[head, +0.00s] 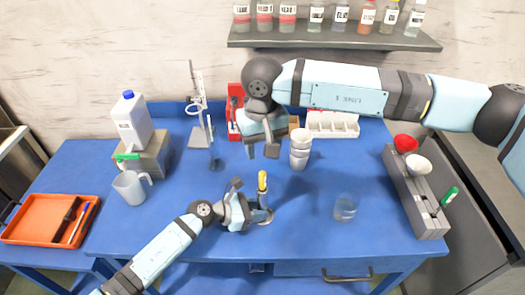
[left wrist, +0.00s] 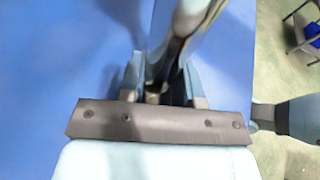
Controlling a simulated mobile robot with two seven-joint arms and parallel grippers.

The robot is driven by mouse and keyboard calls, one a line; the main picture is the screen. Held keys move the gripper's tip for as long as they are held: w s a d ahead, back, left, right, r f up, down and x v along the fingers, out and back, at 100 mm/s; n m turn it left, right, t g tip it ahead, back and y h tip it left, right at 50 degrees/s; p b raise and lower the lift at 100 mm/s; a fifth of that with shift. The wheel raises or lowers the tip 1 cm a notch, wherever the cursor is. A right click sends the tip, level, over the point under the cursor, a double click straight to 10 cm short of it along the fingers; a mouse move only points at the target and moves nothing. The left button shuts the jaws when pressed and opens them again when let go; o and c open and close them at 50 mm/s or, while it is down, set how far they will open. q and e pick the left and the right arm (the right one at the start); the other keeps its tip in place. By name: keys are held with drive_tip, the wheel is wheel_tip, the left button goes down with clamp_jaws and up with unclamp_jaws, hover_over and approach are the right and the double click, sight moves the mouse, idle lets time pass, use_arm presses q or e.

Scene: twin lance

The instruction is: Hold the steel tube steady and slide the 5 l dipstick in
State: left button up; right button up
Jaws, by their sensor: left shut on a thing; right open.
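The steel tube (head: 264,201) stands about upright near the table's front edge. My left gripper (head: 258,212) is shut on it from the left; the tube also shows blurred in the left wrist view (left wrist: 184,38). A yellow handle (head: 262,180), which looks like the dipstick's, shows right at the top of the tube. Its shaft is not visible, so I cannot tell how deep it sits. My right gripper (head: 262,150) is open and empty, with its fingers pointing down above the table, behind the yellow handle.
A stack of white cups (head: 300,149) stands just right of my right gripper. A clear beaker (head: 345,208) is farther right. A retort stand (head: 198,105), a white jug (head: 131,186) and an orange tray (head: 38,218) are left. The grey rack (head: 412,200) is at right.

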use_arm(q)
drive_tip(key=o, duration=0.8)
